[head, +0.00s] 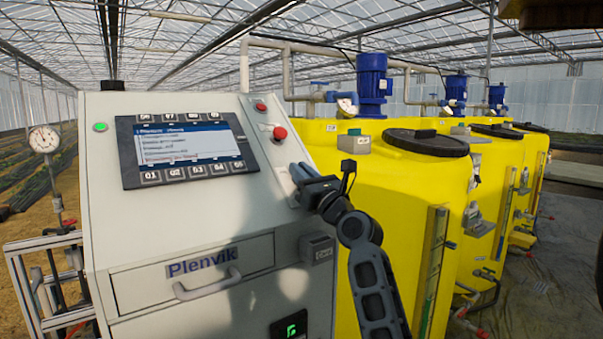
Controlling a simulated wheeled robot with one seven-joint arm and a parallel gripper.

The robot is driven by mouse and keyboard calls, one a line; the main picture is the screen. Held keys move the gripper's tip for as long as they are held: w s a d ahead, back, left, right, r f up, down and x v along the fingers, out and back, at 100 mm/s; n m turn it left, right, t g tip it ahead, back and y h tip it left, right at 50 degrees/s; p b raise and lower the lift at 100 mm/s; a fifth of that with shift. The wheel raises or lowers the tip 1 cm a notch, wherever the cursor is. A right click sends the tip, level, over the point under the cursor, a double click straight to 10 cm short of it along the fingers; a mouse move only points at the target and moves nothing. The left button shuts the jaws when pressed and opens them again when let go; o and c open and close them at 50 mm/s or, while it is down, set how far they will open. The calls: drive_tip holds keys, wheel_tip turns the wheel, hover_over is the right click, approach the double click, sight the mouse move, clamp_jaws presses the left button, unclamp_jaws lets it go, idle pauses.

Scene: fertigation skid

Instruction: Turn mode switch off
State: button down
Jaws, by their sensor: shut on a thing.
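The grey control cabinet (135,225) stands at the left with a sloped panel. My gripper (296,175) reaches in from the right and is at the panel's right edge, below the red mushroom button (280,132). Its jaws are shut on the mode switch, which the fingers hide. I cannot see which way the switch points.
The panel also has a lit screen (190,143), a green lamp (100,127) and a small red button (261,107). A drawer with a handle (207,286) is below. Yellow tanks (390,190) stand close behind my arm at the right. A pressure gauge (44,139) is at the left.

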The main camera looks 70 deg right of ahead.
drive_tip(key=shift+f+n+t+y+b, duration=0.15)
drive_tip(key=shift+n+t+y+b, duration=0.15)
drive_tip(key=shift+n+y+b, duration=0.3)
drive_tip(key=shift+n+t+y+b, duration=0.4)
drive_tip(key=shift+n+y+b, duration=0.5)
drive_tip(key=shift+y+b, duration=0.1)
drive_tip(key=n+y+b, duration=0.1)
drive_tip(key=n+y, duration=0.1)
drive_tip(key=y, duration=0.1)
drive_tip(key=shift+n+t, duration=0.4)
drive_tip(key=n+y, duration=0.4)
drive_tip(key=shift+a+r, duration=0.1)
drive_tip(key=shift+r, duration=0.15)
drive_tip(key=shift+a+f+n+g+y+p, duration=0.1)
drive_tip(key=shift+n+g+y+p, duration=0.4)
drive_tip(key=shift+n+y, duration=0.7)
drive_tip(key=shift+n+g+y+p, duration=0.3)
drive_tip(key=shift+n+y+p, duration=0.5)
drive_tip(key=shift+y, duration=0.6)
drive_tip(key=shift+f+n, duration=0.1)
drive_tip(key=shift+n, duration=0.2)
drive_tip(key=c, duration=1.2)
unclamp_jaws()
